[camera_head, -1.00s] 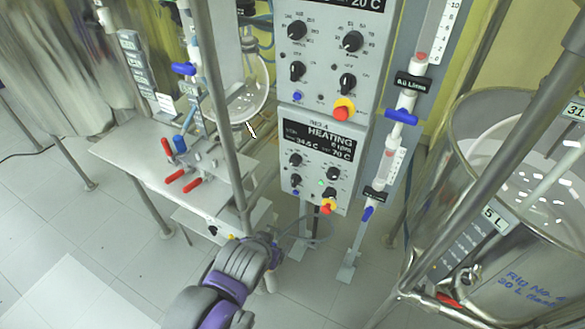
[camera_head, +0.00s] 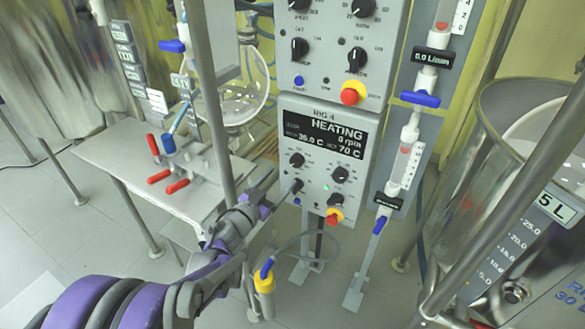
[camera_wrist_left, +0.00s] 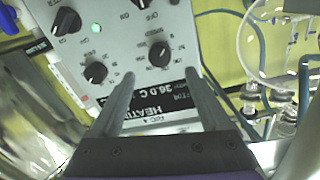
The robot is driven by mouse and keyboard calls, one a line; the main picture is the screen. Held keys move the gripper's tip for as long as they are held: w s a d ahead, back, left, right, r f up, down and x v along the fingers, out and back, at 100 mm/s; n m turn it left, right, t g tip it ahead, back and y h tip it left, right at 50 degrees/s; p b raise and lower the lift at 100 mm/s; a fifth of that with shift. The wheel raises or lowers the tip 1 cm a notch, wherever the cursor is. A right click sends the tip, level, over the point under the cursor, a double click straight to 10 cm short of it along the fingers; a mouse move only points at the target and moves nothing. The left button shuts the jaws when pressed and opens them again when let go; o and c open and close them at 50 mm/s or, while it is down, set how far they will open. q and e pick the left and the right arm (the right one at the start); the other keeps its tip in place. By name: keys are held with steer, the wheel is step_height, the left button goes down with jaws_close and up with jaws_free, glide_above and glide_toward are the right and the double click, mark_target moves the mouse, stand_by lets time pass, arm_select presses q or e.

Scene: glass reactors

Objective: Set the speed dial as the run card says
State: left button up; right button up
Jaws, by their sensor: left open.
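The lower control box (camera_head: 318,140) reads RIG 4, HEATING, 0 rpm, 36.0 C, set 70 C. My left gripper (camera_head: 289,190) reaches up to the box's lower left. In the wrist view its open, empty fingers (camera_wrist_left: 160,76) point toward the upper-left dial, which lies just beyond the gap between the tips. No run card is readable.
An upper box (camera_head: 330,77) with a red stop button (camera_head: 353,93) stands above. Flow tubes with blue valves (camera_head: 420,99) are to the right. A steel bench (camera_head: 140,170) with red-handled clamps and an upright pole (camera_head: 207,90) are to the left. A glass vessel (camera_head: 535,140) is far right.

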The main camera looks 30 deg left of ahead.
mark_target(294, 163)
arm_select(q)
steer(key=w, duration=0.7)
steer(key=shift+w+d, duration=0.3)
jaws_close()
